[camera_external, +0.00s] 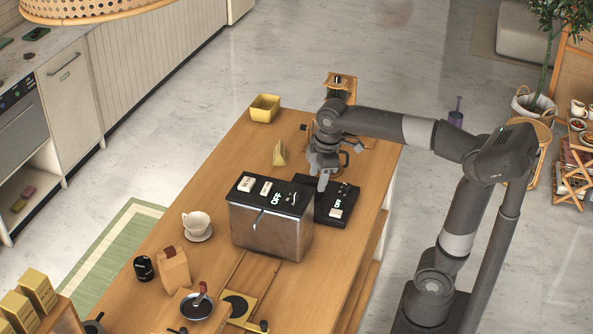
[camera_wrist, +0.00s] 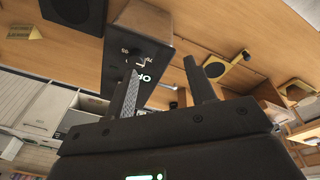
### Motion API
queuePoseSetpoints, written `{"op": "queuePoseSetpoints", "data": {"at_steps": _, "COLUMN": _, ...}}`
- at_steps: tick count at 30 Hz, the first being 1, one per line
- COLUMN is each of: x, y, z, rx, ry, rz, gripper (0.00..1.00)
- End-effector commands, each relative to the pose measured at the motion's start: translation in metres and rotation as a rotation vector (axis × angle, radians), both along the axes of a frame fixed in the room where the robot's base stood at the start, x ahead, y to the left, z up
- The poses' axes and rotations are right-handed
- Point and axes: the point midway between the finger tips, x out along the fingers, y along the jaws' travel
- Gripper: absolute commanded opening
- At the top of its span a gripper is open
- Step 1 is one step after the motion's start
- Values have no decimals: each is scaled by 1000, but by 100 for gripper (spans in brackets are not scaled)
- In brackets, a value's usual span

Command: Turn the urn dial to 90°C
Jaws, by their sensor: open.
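The urn is a steel box (camera_external: 270,236) with a black top panel, standing on the wooden cart. Its panel carries pale labels, a lit display (camera_external: 276,198) and what looks like a small dial (camera_external: 294,198) near the right end. My gripper (camera_external: 323,184) points down above the cart, just right of and behind the urn, apart from it. In the wrist view my gripper (camera_wrist: 160,68) is open and empty. The urn (camera_wrist: 148,22) shows beyond the fingers, with its black panel and lit display (camera_wrist: 142,78) partly hidden by the left finger. The dial's setting is too small to read.
A flat black device (camera_external: 337,204) with a lit display stands close beside the urn, under my gripper. A yellow container (camera_external: 264,108) stands at the far end.

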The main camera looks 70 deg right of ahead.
Motion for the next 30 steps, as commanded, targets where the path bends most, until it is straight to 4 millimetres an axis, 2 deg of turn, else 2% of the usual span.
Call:
{"op": "queuePoseSetpoints", "data": {"at_steps": 1, "x": 16, "y": -5, "z": 3, "rx": -7, "ry": 29, "rz": 47, "gripper": 50}}
{"op": "queuePoseSetpoints", "data": {"at_steps": 3, "x": 32, "y": -11, "z": 8, "rx": -16, "ry": 66, "rz": 120, "gripper": 50}}
{"op": "queuePoseSetpoints", "data": {"at_steps": 7, "x": 57, "y": -21, "z": 13, "rx": -24, "ry": 120, "rz": 232, "gripper": 50}}
{"op": "queuePoseSetpoints", "data": {"at_steps": 12, "x": 73, "y": -28, "z": 15, "rx": -25, "ry": 158, "rz": 314, "gripper": 50}}
{"op": "queuePoseSetpoints", "data": {"at_steps": 16, "x": 76, "y": -29, "z": 11, "rx": -24, "ry": 166, "rz": 332, "gripper": 50}}
{"op": "queuePoseSetpoints", "data": {"at_steps": 20, "x": 75, "y": -28, "z": -6, "rx": -24, "ry": 167, "rz": 331, "gripper": 50}}
{"op": "queuePoseSetpoints", "data": {"at_steps": 30, "x": 75, "y": -28, "z": -69, "rx": -25, "ry": 166, "rz": 330, "gripper": 50}}
